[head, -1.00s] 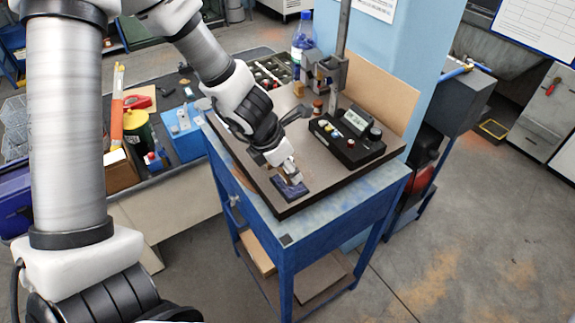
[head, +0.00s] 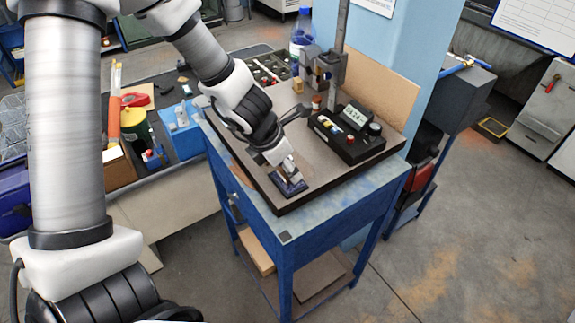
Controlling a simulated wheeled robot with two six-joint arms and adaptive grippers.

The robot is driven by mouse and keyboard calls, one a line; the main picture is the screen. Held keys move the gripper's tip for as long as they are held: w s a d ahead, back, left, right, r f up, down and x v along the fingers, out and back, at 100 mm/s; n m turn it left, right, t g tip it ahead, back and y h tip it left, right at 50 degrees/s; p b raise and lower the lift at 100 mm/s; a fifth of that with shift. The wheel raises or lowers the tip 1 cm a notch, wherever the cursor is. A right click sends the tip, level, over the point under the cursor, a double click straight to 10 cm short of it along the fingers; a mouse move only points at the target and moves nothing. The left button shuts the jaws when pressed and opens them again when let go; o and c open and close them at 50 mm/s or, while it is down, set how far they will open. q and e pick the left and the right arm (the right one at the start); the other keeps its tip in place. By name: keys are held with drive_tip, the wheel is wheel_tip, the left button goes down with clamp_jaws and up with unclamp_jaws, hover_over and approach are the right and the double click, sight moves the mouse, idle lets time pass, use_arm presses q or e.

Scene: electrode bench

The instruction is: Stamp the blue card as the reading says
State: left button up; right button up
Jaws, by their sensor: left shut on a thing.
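My left gripper (head: 284,168) reaches down to the front of the bench-top board and is shut on a small stamp, mostly hidden by the fingers. The dark blue card (head: 291,190) lies flat on the board under the gripper. The stamp is over the card; I cannot tell whether it touches it. My right gripper is not in view.
A metal stand (head: 338,70) rises behind the meter, with a small reddish-brown jar (head: 316,102) nearby. The brown board (head: 325,187) is clear right of the card.

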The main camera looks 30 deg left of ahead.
use_arm(q)
drive_tip(key=shift+w+d+f, duration=0.1)
drive_tip(key=shift+d+f, duration=0.05)
drive_tip(key=shift+f, duration=0.1)
drive_tip(key=shift+f+b, duration=0.2)
drive_tip(key=shift+b, duration=0.2)
idle(0.8)
wheel_tip(320, 180, up, 7)
drive_tip(key=p, duration=0.7)
drive_tip(key=shift+r, duration=0.1)
idle(0.3)
drive_tip(key=shift+n, duration=0.3)
